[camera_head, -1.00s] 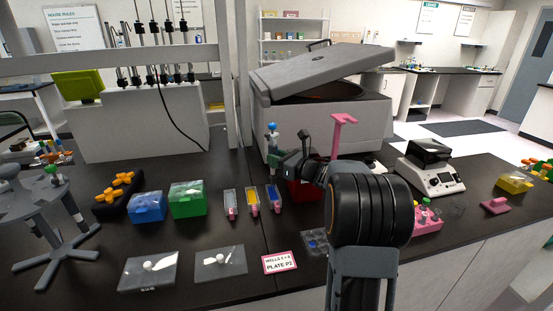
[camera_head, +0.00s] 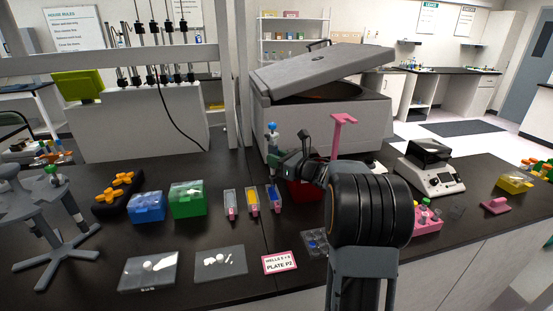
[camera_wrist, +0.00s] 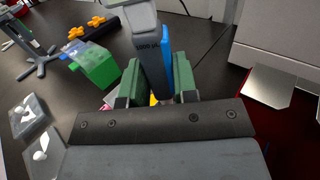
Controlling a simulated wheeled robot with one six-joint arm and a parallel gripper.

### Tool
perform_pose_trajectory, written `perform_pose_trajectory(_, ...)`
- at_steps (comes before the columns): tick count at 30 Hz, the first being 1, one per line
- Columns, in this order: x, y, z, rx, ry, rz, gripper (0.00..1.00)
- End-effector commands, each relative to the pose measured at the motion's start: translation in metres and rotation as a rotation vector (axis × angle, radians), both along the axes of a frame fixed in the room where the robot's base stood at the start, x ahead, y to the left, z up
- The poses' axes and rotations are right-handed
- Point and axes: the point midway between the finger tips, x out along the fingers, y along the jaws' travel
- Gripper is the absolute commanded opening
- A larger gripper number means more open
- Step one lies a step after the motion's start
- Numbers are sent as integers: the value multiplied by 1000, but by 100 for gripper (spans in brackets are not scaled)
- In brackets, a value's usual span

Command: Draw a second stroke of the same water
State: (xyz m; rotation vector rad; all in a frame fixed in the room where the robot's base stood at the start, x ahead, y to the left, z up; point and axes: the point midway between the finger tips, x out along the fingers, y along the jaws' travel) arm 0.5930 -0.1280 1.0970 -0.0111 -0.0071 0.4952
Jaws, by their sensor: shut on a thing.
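My gripper (camera_wrist: 158,82) is shut on a pipette (camera_wrist: 150,40), whose grey body is marked 1000 and has a blue part. In the head view the pipette (camera_head: 273,143) stands nearly upright with a blue top, above the right-hand trough. Three small troughs stand in a row: one pale pink (camera_head: 230,204), one yellow (camera_head: 252,203) and one blue (camera_head: 272,199). The blue trough is nearest below the pipette. I cannot tell whether the tip is in its liquid; in the wrist view the gripper hides the tip.
A blue box (camera_head: 147,208) and a green box (camera_head: 188,201) stand left of the troughs. A well plate (camera_head: 315,243) and a plate card (camera_head: 280,263) lie in front. A red container (camera_head: 304,191) is partly behind my arm. The open-lidded centrifuge (camera_head: 325,115) stands close behind.

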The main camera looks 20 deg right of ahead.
Motion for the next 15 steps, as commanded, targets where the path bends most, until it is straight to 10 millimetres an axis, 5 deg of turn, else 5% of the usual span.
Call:
perform_pose_trajectory(1,-1,0,-14,9,29,0,20)
perform_pose_trajectory(7,-1,0,-4,9,26,0,20)
perform_pose_trajectory(15,-1,0,69,5,15,0,20)
